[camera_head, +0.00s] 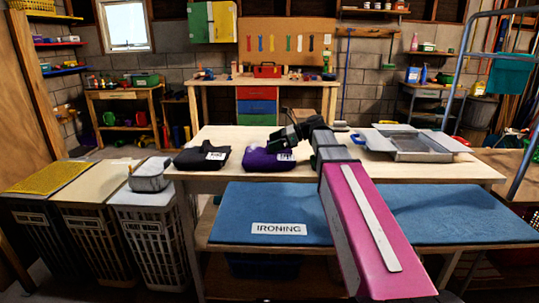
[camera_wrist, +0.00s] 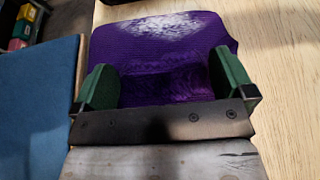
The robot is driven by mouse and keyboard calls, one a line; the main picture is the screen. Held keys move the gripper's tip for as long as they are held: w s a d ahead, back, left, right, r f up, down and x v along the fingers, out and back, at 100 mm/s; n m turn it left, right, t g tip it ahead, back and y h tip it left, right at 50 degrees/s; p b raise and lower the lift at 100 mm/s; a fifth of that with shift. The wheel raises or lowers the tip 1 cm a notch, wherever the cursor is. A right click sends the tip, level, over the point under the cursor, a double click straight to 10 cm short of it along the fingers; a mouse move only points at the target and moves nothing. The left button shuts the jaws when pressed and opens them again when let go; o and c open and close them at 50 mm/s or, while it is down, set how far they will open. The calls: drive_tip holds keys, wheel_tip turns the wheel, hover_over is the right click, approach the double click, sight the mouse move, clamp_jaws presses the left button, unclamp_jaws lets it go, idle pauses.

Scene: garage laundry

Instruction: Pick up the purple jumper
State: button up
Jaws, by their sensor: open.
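The purple jumper (camera_head: 266,160) lies folded on the light wooden table, in the middle of the head view, with a small white patch on its top. In the wrist view the purple jumper (camera_wrist: 165,45) fills the upper middle, and its knitted texture shows. My gripper (camera_head: 283,140) is over the jumper's right side in the head view. In the wrist view my gripper (camera_wrist: 166,88) is open, with its two green fingers apart and purple cloth between them. I cannot tell whether the fingers touch the cloth.
A black folded garment (camera_head: 202,158) lies left of the jumper. A metal tray (camera_head: 405,145) stands on the table at right. A blue ironing mat (camera_head: 270,210) lies on a lower surface in front. Laundry hampers (camera_head: 150,235) stand at left, a grey container (camera_head: 150,178) on one.

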drive_tip(key=shift+a, duration=0.2)
drive_tip(key=shift+c, duration=0.3)
drive_tip(key=c, duration=1)
drive_tip(key=shift+c, duration=0.6)
drive_tip(key=shift+r, duration=0.1)
